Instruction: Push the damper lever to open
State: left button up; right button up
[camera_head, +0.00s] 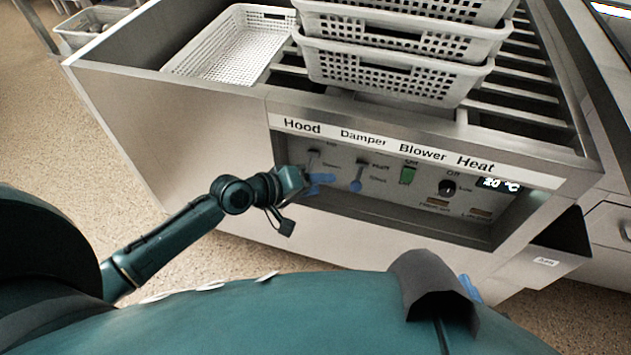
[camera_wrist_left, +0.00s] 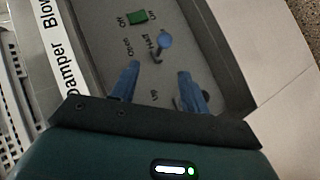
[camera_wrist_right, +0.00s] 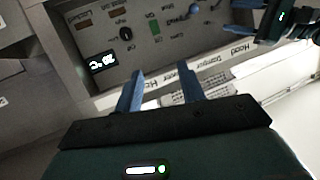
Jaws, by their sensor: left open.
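The damper lever (camera_head: 356,185) has a blue knob and hangs downward under the Damper label on the control panel. It also shows in the left wrist view (camera_wrist_left: 165,41), just beyond the fingertips, and at the top of the right wrist view (camera_wrist_right: 194,10). My left gripper (camera_head: 322,181) is at the panel, just left of the lever; its blue fingers (camera_wrist_left: 159,75) are apart with nothing between them, and I see no clear contact. My right gripper (camera_wrist_right: 161,80) is open and empty, away from the panel; in the head view it is partly hidden.
The hood lever (camera_head: 313,155) is close behind my left gripper. Right of the damper are a green blower switch (camera_head: 408,175), a heat knob (camera_head: 447,187) and a temperature display (camera_head: 499,184). White perforated baskets (camera_head: 390,70) stand stacked on the machine above. The panel is recessed.

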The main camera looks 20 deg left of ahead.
aim_at(359, 177)
pick_arm(q)
jog(key=shift+c, duration=0.5)
